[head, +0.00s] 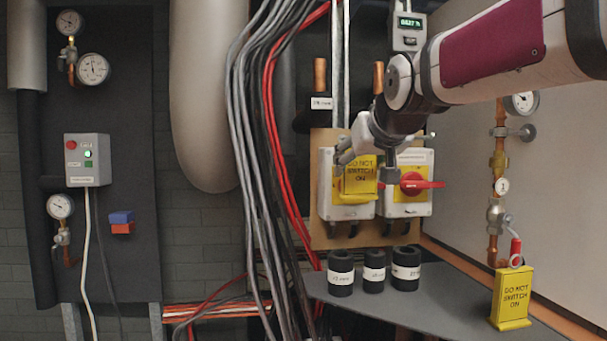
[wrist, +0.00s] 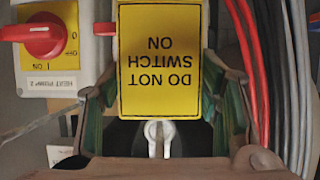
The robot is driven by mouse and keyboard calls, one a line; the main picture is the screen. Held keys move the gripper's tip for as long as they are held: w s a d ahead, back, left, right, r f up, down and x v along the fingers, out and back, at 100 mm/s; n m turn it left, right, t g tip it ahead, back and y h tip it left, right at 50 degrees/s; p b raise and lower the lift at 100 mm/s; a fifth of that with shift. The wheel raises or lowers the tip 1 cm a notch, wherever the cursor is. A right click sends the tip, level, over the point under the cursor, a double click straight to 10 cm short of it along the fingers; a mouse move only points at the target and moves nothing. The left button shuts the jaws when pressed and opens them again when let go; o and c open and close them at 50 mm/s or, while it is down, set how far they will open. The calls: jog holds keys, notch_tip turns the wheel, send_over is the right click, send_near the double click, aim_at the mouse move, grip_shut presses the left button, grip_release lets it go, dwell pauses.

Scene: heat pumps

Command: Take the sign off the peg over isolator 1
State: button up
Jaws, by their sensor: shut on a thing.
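A yellow "DO NOT SWITCH ON" sign (head: 358,177) hangs in front of the left isolator (head: 345,208), hiding its knob. The sign (wrist: 160,60) appears upside down in the wrist view. My gripper (head: 366,160) is shut on the sign, with one finger on each side edge; both fingers (wrist: 160,95) show in the wrist view. A white two-pronged part (wrist: 159,138) shows at the sign's lettered-top end. I cannot tell whether the sign is still on its peg; my gripper hides that spot in the head view.
The right isolator (head: 413,200) has a red knob, close beside my gripper. Black cylinders (head: 374,277) stand on the grey shelf (head: 440,310) below. Grey and red cables (head: 275,130) run down at left.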

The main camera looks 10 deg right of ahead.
jog(key=shift+r, duration=0.15)
jog(key=shift+r+p, duration=0.3)
jog(key=shift+r, duration=0.1)
jog(key=shift+c, duration=0.3)
jog(key=shift+r, duration=0.1)
jog(key=shift+s, duration=0.1)
jog(key=shift+c, duration=0.4)
jog(key=shift+s+r, duration=0.1)
jog(key=shift+s, duration=0.8)
jog(key=shift+s, duration=0.1)
jog(key=shift+s+p, duration=0.75)
jog(key=shift+s, duration=2.15)
